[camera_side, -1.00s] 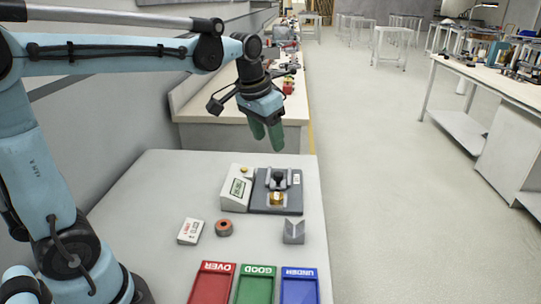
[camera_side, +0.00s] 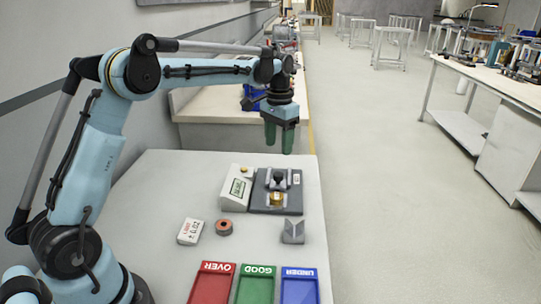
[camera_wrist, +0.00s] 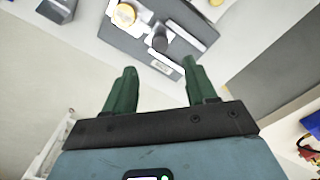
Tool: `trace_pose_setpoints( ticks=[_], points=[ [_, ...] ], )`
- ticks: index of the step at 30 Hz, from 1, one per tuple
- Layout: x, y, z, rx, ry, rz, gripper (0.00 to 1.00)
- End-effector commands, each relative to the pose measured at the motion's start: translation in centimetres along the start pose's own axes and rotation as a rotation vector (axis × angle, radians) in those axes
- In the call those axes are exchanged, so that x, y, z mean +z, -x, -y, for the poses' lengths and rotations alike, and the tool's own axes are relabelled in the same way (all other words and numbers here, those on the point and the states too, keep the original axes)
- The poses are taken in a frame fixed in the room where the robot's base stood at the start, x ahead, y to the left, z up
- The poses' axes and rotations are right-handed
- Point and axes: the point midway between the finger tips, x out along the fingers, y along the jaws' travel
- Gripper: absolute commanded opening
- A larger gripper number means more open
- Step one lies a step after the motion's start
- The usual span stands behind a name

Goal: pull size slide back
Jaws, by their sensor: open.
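The size slide seems to be part of the dark gauge fixture (camera_side: 276,190) on the table, which carries a black block and a brass-coloured round part (camera_side: 277,199). I cannot tell which piece is the slide. The fixture also shows in the wrist view (camera_wrist: 128,42), with the brass part (camera_wrist: 126,15) at its upper left. My gripper (camera_side: 279,150) hangs fingers down, above and behind the fixture, apart from it. Its green fingers (camera_wrist: 158,80) are spread, with nothing between them.
A white readout box (camera_side: 237,190) stands left of the fixture. A white card (camera_side: 190,231), a reddish ring (camera_side: 224,227) and a grey V-block (camera_side: 292,231) lie in front. Red (camera_side: 212,288), green (camera_side: 255,289) and blue (camera_side: 299,290) trays line the front edge.

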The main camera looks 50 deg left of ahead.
Motion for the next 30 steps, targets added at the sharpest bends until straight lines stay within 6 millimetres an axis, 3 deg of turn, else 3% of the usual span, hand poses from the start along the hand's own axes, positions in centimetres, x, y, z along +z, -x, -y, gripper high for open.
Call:
trace_pose_setpoints(
  ticks=[9, 15, 28, 30],
  points=[
    [0.0, -5.8, 0.0, 0.000, 0.000, -0.001, 0.56],
    [0.0, -8.2, 0.0, 0.000, 0.000, -0.001, 0.56],
    [0.0, -9.0, 0.0, 0.000, 0.000, -0.001, 0.56],
    [0.0, -9.0, 0.0, 0.000, 0.000, -0.001, 0.46]
  ],
)
